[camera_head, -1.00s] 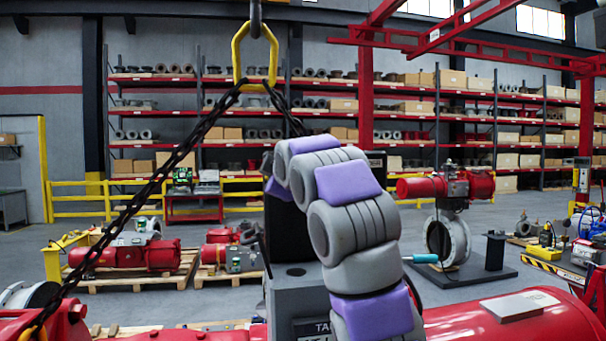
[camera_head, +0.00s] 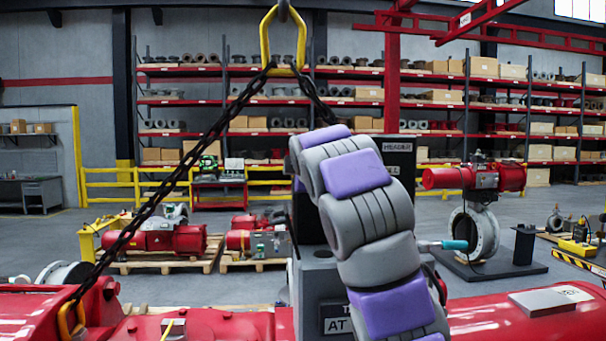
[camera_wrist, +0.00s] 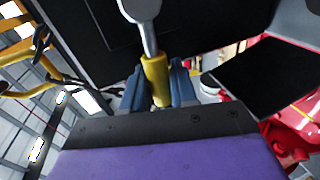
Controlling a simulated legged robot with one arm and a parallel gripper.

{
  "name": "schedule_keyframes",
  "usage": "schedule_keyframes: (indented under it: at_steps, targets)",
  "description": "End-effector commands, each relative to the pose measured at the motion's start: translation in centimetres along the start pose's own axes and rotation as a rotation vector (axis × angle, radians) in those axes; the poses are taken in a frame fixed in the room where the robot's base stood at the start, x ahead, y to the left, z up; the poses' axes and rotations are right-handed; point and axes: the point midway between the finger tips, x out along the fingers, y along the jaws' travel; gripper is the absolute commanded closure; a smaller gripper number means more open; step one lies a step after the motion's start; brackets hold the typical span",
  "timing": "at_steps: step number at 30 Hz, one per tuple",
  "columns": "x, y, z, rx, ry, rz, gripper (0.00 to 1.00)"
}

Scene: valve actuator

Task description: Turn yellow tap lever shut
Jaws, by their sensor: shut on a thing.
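The yellow tap lever (camera_wrist: 156,78) shows in the wrist view as a yellow sleeve on a pale metal shank that comes down from the top. My gripper (camera_wrist: 159,88) has its two blue fingers on either side of the yellow sleeve and is shut on it. In the head view my grey and purple arm hides the gripper and the yellow lever. The black surface of the valve unit lies behind the lever in the wrist view.
A teal-handled lever (camera_head: 455,245) sticks out just right of my arm. A large red actuator (camera_head: 510,315) spans the foreground. A black chain (camera_head: 165,185) hangs from a yellow ring (camera_head: 284,38) at left. Open floor and pallets lie behind.

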Motion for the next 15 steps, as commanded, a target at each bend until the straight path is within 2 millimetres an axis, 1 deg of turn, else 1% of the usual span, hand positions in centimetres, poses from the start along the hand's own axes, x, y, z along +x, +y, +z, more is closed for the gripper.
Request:
schedule_keyframes:
  at_steps: [4,5,9,10,15]
  targets:
    - [0.15,-0.26,-0.18,0.001,0.004,-0.007,1.00]
    - [0.16,-0.27,-0.18,0.001,0.004,-0.007,0.72]
    - [0.13,-0.22,-0.16,0.001,0.004,-0.006,0.58]
    - [0.11,-0.20,-0.15,0.001,0.003,-0.005,0.55]
    - [0.03,-0.12,-0.11,0.001,0.002,-0.003,0.55]
